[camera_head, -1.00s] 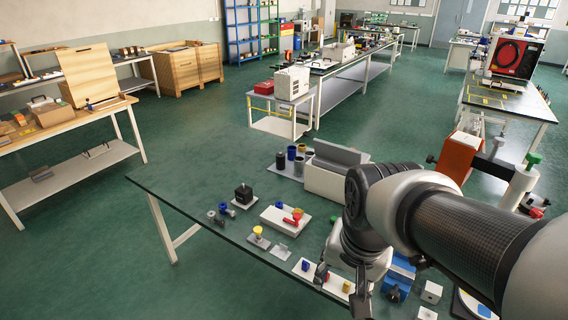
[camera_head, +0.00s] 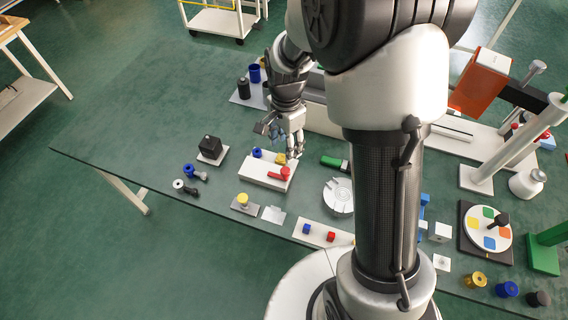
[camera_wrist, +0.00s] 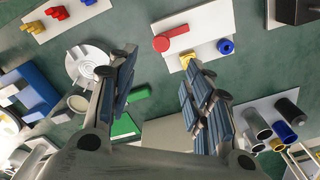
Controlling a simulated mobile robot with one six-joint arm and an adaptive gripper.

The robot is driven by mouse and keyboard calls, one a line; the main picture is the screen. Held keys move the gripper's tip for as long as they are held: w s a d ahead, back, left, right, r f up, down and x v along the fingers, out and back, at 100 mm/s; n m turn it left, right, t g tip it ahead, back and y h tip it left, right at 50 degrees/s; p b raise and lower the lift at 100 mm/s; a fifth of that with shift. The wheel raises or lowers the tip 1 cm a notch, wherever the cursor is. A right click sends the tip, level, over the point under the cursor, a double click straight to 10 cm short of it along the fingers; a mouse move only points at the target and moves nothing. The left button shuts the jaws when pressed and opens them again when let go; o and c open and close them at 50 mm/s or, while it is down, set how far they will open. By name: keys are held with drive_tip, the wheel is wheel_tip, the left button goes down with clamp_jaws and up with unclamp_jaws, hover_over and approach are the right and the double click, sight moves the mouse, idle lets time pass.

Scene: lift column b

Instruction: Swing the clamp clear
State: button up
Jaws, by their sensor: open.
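A white block (camera_head: 254,175) on the green bench carries a red bar with a round end (camera_head: 280,174), which looks like the clamp. A yellow piece (camera_head: 281,159) and a blue knob (camera_head: 257,153) are on the same block. My gripper (camera_head: 281,141) is open and empty, above the block's far side. In the wrist view the red bar (camera_wrist: 172,39) lies beyond the gap between my spread fingers (camera_wrist: 157,68), apart from them. The yellow piece (camera_wrist: 186,61) is partly hidden by the right finger; the blue knob (camera_wrist: 226,47) is clear.
A round white disc (camera_head: 339,194) and a green-handled tool (camera_head: 333,162) lie right of the block. A black cube (camera_head: 210,147) stands left. Blue and dark cylinders (camera_head: 254,74) stand behind my gripper. The bench's left part is clear.

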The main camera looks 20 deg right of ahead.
sight(285, 170)
wheel_tip(285, 170, down, 12)
drive_tip(key=b, duration=0.3)
drive_tip(key=shift+w+f, duration=0.15)
drive_tip(key=shift+c, duration=0.6)
drive_tip(key=c, duration=1)
